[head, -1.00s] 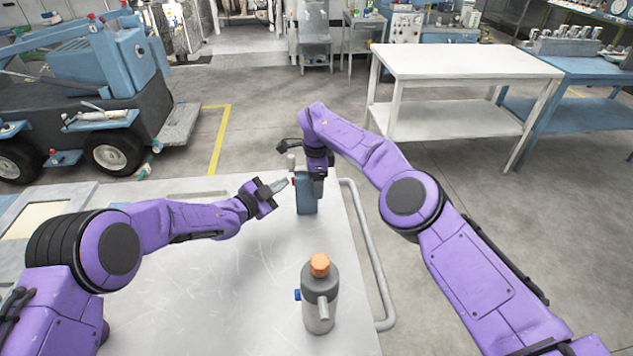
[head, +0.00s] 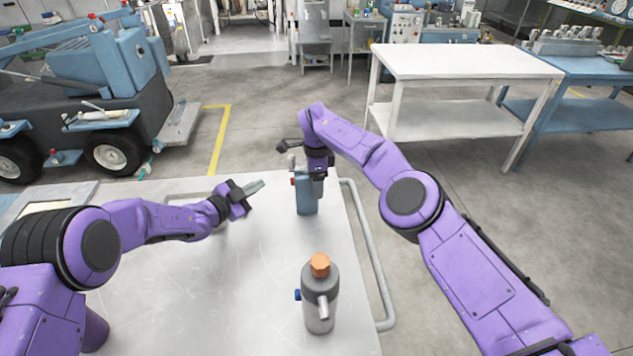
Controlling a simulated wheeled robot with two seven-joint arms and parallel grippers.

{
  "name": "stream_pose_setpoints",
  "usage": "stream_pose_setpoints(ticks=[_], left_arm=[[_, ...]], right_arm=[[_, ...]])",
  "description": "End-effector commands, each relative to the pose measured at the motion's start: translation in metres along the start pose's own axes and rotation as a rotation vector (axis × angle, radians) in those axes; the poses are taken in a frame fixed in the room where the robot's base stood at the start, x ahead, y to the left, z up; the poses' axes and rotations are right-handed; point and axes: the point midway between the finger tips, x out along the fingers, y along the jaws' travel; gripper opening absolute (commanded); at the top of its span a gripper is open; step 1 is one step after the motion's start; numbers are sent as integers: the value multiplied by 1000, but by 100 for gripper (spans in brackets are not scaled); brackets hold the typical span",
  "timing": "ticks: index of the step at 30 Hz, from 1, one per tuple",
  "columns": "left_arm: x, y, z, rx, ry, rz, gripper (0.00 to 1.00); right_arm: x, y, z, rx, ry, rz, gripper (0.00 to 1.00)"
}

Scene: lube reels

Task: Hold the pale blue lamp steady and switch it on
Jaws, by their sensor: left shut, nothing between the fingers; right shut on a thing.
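The pale blue lamp (head: 306,199) stands upright near the far right part of the white table, with a small red part high on its left side. My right gripper (head: 318,172) comes down from above and is shut on the lamp's upper part, hiding some of it. My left gripper (head: 256,187) is shut and empty, pointing right, with a clear gap between its fingertips and the lamp's left side. Whether the lamp is lit cannot be told.
A grey bottle (head: 319,297) with an orange cap, a blue knob and a spout stands near the front of the table (head: 220,290). A rail (head: 368,250) runs along the table's right edge. The table between the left arm and the bottle is clear.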

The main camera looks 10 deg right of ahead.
Motion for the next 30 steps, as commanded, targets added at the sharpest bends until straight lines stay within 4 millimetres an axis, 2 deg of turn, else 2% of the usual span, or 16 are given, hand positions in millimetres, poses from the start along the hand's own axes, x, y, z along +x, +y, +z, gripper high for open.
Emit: stream_pose_setpoints(ticks=[8, 9, 12, 21, 23, 30], left_arm=[[-4, -3, 3, 0, 1, 0, 0], [-4, -3, 3, 0, 1, 0, 0], [-4, -3, 2, 0, 1, 0, 0], [-4, -3, 2, 0, 1, 0, 0], [-4, -3, 2, 0, 1, 0, 0], [-4, -3, 2, 0, 1, 0, 0]], right_arm=[[0, 0, 0, 0, 0, -1, 17], [0, 0, 0, 0, 0, -1, 67], [0, 0, 0, 0, 0, -1, 94], [-4, 0, 0, 0, 0, -1, 94], [-12, -1, 0, 1, -1, -3, 94], [-58, -1, 0, 1, -1, -4, 94]])
